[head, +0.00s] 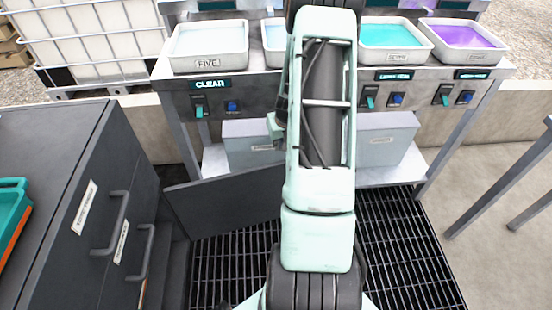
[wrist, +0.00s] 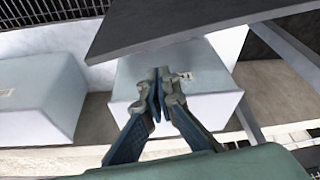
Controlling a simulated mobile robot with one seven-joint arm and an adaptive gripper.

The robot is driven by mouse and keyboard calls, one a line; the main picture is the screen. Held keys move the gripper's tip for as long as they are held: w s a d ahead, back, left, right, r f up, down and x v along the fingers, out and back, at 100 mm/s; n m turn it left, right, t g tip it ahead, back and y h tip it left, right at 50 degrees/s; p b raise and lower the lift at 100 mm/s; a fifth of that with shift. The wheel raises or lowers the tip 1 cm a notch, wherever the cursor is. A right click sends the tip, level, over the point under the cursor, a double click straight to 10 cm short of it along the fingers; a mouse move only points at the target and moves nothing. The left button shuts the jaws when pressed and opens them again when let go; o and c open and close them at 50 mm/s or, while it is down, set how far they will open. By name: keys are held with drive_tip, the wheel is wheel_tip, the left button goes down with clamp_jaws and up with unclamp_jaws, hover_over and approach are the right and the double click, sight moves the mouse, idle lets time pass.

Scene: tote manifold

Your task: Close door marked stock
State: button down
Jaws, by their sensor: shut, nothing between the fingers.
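A dark grey door panel (head: 225,205) stands open in the head view, reaching right from the dark cabinet (head: 50,150) toward my arm. Its right end is hidden behind my arm, and I see no marking on it. In the wrist view the dark panel (wrist: 190,25) crosses the top. My gripper (wrist: 158,78) is shut and empty, its fingertips just below the panel's lower edge in that picture. I cannot tell whether they touch it. In the head view the gripper is mostly hidden by my arm.
The cabinet has two bar handles (head: 112,225) beside white labels too small to read. A steel bench (head: 285,85) with trays and levers stands behind. Grey boxes (head: 385,140) sit on its lower shelf. A black floor grating (head: 400,255) lies below.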

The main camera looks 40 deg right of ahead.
drive_tip(key=b+x, duration=0.2)
drive_tip(key=x, duration=0.8)
drive_tip(key=shift+w+f, duration=0.15)
drive_tip(key=shift+f, duration=0.15)
